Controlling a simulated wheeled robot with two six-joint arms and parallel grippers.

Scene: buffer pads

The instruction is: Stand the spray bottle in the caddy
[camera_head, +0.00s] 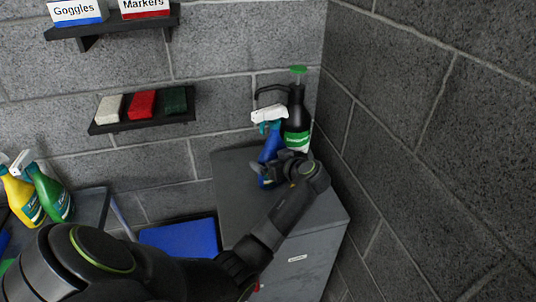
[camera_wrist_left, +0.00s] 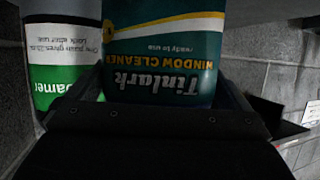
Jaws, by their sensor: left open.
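A blue spray bottle (camera_head: 270,147) with a white trigger head stands upright on the grey cabinet, in front of a black bottle. In the left wrist view the window cleaner bottle (camera_wrist_left: 163,50) fills the top middle, its label upside down. My left gripper (camera_head: 270,174) is open at the blue bottle's lower part. In the wrist view its jaws (camera_wrist_left: 170,100) lie to either side of the label; whether they touch it I cannot tell. I cannot make out a caddy for certain. My right gripper is not in view.
The black bottle (camera_head: 297,120) with a green cap stands close behind; its label shows in the wrist view (camera_wrist_left: 62,60). The grey cabinet (camera_head: 235,190) meets a block wall at right. Yellow (camera_head: 22,197) and green (camera_head: 52,196) spray bottles stand left. A blue panel (camera_head: 180,237) lies low.

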